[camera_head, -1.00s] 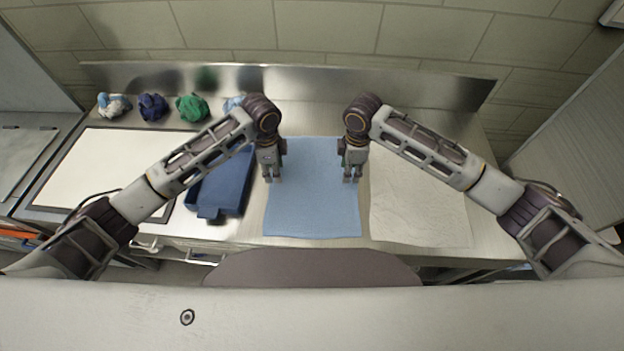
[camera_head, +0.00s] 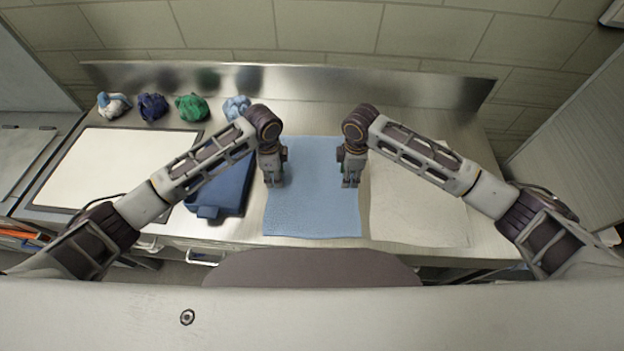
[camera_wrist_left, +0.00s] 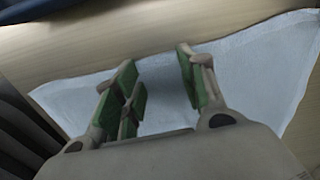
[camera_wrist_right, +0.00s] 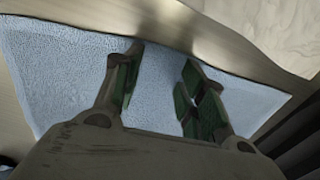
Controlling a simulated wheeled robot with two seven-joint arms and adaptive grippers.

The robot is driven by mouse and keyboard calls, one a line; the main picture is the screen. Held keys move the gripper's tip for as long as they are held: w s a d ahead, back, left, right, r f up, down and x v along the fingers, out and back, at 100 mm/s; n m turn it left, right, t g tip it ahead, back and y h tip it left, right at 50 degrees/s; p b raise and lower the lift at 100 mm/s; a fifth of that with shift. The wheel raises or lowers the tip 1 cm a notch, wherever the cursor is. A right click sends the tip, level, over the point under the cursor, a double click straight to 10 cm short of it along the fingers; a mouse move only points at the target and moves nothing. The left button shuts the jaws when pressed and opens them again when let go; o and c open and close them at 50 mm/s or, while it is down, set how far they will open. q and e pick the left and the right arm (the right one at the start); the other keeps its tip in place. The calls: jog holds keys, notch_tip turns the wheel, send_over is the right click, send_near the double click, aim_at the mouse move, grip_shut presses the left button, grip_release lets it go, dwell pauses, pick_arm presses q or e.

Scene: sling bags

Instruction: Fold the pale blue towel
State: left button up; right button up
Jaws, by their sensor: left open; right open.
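The pale blue towel (camera_head: 312,205) lies flat and spread out on the table, its near edge close to the table's front. My left gripper (camera_head: 273,184) is open and empty over the towel's left edge. My right gripper (camera_head: 350,184) is open and empty over the towel's right edge. In the left wrist view the open fingers (camera_wrist_left: 160,85) are above the towel (camera_wrist_left: 245,75), near its edge. In the right wrist view the open fingers (camera_wrist_right: 158,85) are above the towel (camera_wrist_right: 70,70). Whether the fingertips touch the cloth I cannot tell.
A blue bin (camera_head: 232,188) stands just left of the towel. A white sheet (camera_head: 415,215) lies to its right. A white board with a dark rim (camera_head: 75,205) is at the left. Several crumpled cloths, including a green one (camera_head: 192,107), sit along the back.

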pick_arm(q)
jog(key=shift+f, duration=0.15)
pick_arm(e)
jog(key=shift+f, duration=0.1)
pick_arm(q)
jog(key=shift+f, duration=0.1)
grip_shut()
pick_arm(e)
jog(key=shift+f, duration=0.1)
grip_shut()
pick_arm(q)
jog(key=shift+s, duration=0.1)
pick_arm(e)
jog(key=shift+s, duration=0.1)
dwell(0.5)
